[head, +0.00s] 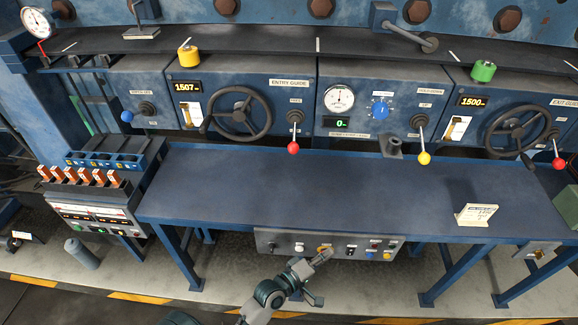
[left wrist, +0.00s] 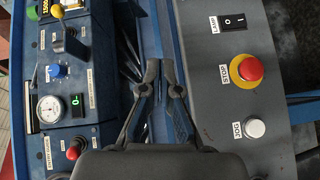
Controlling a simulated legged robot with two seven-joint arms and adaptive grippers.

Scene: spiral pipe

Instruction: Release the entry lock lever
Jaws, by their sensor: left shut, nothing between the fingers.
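The entry lever with a red ball knob (head: 293,148) hangs from the right side of the ENTRY GUIDE panel (head: 262,90), just right of the handwheel (head: 240,118). Its small label is hard to read. A red knob (left wrist: 74,150) also shows at lower left in the left wrist view. My left gripper (head: 324,257) is in front of the lower control box, well below and nearer than the lever. In the left wrist view its fingers (left wrist: 159,68) are together and empty, apart from any knob. My right gripper is not in view.
The blue bench top (head: 330,190) lies between the gripper and the panels; a small white sign (head: 476,214) stands on it. The lower control box (head: 280,240) carries a STOP button (left wrist: 246,70) and a JOG button (left wrist: 254,128). A yellow-knobbed lever (head: 424,158) hangs farther right.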

